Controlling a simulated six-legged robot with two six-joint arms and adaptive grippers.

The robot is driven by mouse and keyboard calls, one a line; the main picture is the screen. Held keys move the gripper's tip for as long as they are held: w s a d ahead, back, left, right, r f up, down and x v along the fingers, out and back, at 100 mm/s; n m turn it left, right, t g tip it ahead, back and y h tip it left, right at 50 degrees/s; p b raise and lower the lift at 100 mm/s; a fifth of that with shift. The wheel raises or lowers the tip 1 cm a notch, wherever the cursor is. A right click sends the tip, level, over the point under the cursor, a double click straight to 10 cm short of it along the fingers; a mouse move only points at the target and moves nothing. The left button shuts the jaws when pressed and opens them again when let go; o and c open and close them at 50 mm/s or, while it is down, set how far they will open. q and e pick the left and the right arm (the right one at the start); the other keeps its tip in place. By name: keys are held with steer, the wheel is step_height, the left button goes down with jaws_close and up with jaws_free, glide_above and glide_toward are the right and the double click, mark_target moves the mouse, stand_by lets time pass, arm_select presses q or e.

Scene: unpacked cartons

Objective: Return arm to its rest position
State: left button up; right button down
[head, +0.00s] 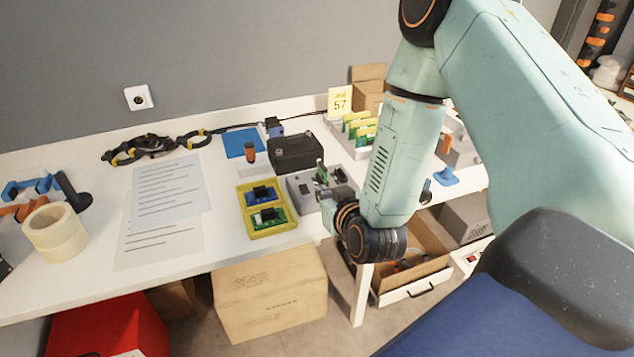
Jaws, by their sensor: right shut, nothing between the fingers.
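My right arm (403,150) comes in from the upper right and bends down over the front edge of the white table. Its wrist (372,243) hangs just in front of that edge. My right gripper (328,192) is small and partly hidden at the wrist, in front of a grey device (301,188) on the table. It is shut with nothing in it. I cannot tell whether it touches the device. My left arm and gripper are not in view.
A black box (295,153) is behind. Papers (165,195) and a tape roll (54,232) lie on the left. Below are a closed carton (270,295), an open carton (425,240) and a table leg (361,295).

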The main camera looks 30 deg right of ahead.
steer(key=shift+s+a, duration=0.15)
steer(key=shift+s, duration=0.5)
steer(key=shift+w, duration=0.1)
steer(key=shift+r, duration=0.1)
steer(key=s+a+f+g+y, duration=0.3)
steer(key=s+a+f+g, duration=0.4)
steer(key=s+f, duration=0.5)
steer(key=s+a+f+n+g+b, duration=0.1)
steer(key=s+f+g, duration=0.2)
steer(key=s, duration=0.6)
steer(key=s+a+f+n+g, duration=0.1)
steer(key=s+a+f+g, duration=0.1)
steer(key=s+f, duration=0.3)
steer(key=s+g, duration=0.1)
steer(key=s, duration=0.3)
steer(key=shift+s+a+b, duration=0.2)
steer(key=shift+a+b, duration=0.05)
steer(key=shift+b, duration=0.15)
